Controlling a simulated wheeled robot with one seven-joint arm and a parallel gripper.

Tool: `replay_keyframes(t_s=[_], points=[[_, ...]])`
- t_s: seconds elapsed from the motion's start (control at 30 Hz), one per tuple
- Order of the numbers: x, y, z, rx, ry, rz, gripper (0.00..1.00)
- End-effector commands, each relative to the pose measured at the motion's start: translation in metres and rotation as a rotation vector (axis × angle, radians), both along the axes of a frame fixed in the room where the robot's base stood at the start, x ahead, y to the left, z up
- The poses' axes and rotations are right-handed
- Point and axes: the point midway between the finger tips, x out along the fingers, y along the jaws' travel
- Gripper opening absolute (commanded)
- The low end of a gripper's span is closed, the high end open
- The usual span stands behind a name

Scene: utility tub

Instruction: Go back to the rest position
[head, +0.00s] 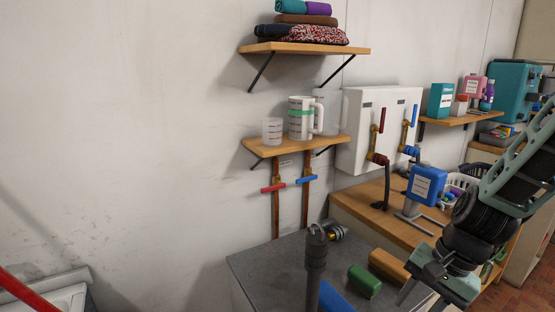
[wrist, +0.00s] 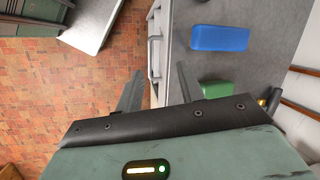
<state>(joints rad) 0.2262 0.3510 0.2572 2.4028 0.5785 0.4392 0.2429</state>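My gripper (head: 421,298) is at the lower right of the head view, pointing down near the right edge of the grey-topped utility tub (head: 262,264). In the wrist view my gripper (wrist: 157,80) shows two dark fingers spread apart, with nothing between them. They are over the tub's edge, beside a pale rail, with brick floor to the left. A blue block (wrist: 219,38) and a green block (wrist: 217,88) lie on the grey top, to the right of the fingers and apart from them.
A dark upright pipe (head: 316,265) stands on the tub. The green block (head: 364,281) and a tan block (head: 389,265) lie right of it. A wooden bench (head: 350,203) with a blue box (head: 426,185) is behind. Wall shelves (head: 262,146) hold jugs.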

Motion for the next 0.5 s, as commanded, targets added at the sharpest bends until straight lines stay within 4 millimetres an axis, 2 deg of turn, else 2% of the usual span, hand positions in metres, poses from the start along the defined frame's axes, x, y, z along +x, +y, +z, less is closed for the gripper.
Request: replay_keyframes(t_s=[0.1,0.2,0.5], points=[[-0.011,-0.022,0.019,-0.130,-0.111,0.220,0.38],[-0.017,-0.036,0.032,-0.213,-0.177,0.366,0.38],[-0.031,-0.065,0.066,-0.398,-0.326,0.707,0.38]])
